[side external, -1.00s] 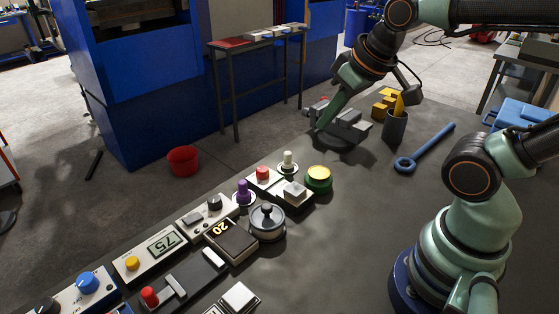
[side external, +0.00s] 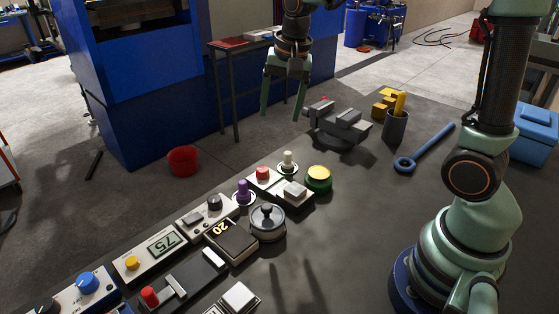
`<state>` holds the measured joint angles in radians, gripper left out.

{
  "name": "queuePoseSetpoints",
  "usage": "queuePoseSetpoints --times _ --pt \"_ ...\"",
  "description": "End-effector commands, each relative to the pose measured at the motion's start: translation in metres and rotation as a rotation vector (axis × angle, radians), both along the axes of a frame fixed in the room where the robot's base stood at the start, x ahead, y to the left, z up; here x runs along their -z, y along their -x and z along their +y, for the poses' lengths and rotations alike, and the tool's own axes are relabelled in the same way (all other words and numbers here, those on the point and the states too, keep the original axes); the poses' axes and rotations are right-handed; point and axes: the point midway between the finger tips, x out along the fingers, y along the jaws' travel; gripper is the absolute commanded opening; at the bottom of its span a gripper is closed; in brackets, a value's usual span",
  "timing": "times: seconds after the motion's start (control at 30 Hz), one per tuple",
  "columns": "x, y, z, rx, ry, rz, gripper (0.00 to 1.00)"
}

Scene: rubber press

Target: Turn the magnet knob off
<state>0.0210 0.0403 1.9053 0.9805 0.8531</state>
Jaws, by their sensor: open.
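No readable label shows which knob is the magnet knob. A round grey unit with a dark knob on top (side external: 267,212) stands near the middle of the row of controls. A small black knob (side external: 214,202) is on a pale box to its left, and a blue knob (side external: 87,283) is at the lower left. The pointing direction of these knobs is too small to tell. My gripper (side external: 281,112) hangs fingers down, open and empty, above and beyond the controls. Its fingers are well apart, and it touches nothing.
Around the round unit stand a purple knob (side external: 243,192), a red button (side external: 262,173), a yellow button (side external: 318,173) and a display box (side external: 230,240). A grey vise (side external: 338,122), a pen cup (side external: 395,127) and a blue wrench (side external: 425,148) lie farther back.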

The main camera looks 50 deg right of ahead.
Motion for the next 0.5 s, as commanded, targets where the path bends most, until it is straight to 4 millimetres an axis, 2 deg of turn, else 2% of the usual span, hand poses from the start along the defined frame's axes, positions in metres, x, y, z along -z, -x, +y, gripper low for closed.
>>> queuePoseSetpoints --times 0.1,0.2,0.33,0.5 --pt "0.024 -0.024 -0.003 0.162 -0.031 0.059 0.73" --pt "0.043 -0.040 -0.005 0.289 -0.050 0.097 0.73" --pt "0.064 -0.054 -0.006 0.413 -0.063 0.133 0.73" --pt "0.077 -0.062 -0.007 0.490 -0.070 0.152 0.73"
